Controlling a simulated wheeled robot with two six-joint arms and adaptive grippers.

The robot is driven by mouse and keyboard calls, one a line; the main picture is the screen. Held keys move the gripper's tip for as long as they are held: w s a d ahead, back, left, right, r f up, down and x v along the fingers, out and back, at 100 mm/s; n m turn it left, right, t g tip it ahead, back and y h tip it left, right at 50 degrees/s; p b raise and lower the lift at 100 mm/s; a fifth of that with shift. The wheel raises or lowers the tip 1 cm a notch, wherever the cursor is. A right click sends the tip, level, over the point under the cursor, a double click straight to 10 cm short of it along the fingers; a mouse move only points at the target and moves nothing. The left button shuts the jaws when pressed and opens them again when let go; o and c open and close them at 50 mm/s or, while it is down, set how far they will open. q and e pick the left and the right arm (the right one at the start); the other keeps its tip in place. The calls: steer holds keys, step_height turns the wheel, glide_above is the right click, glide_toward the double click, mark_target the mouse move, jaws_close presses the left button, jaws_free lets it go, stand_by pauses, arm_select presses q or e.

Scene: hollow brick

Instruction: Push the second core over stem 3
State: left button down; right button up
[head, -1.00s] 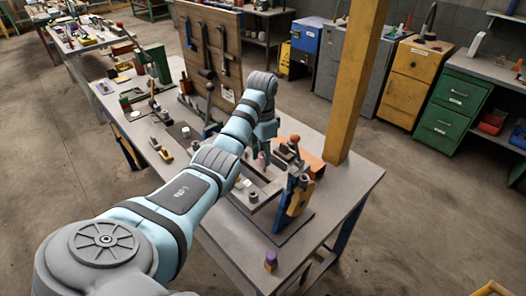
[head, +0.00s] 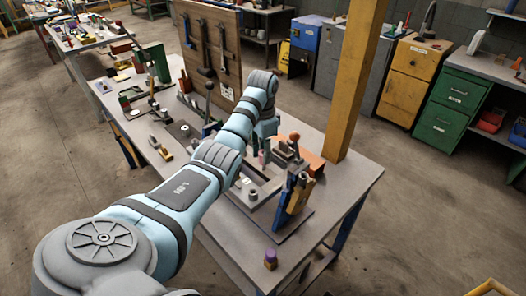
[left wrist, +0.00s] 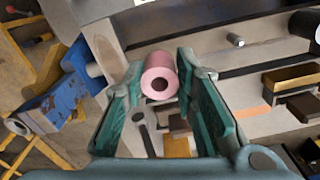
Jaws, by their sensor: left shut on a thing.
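A pink hollow core (left wrist: 159,78) is between the teal fingers of my left gripper (left wrist: 160,88), with its round end and dark bore facing the wrist camera. The fingers are shut on it. In the head view the pink core (head: 262,157) shows small below my left gripper (head: 264,150), over the middle of the bench fixture. A short grey cylinder (head: 253,195) stands on the fixture nearer the camera, apart from the core. I cannot tell which stem is stem 3, nor whether the core touches one. My right gripper is not in view.
A blue clamp-like tool (head: 292,197) stands at the fixture's near right and also shows in the left wrist view (left wrist: 60,105). A purple-topped piece (head: 270,260) stands near the bench's front corner. A yellow post (head: 356,85) rises behind the bench (head: 335,195).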

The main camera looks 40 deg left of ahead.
arm_select(q)
steer(key=shift+f, duration=1.6)
stand_by(0.3)
steer(key=c, duration=1.2)
jaws_free()
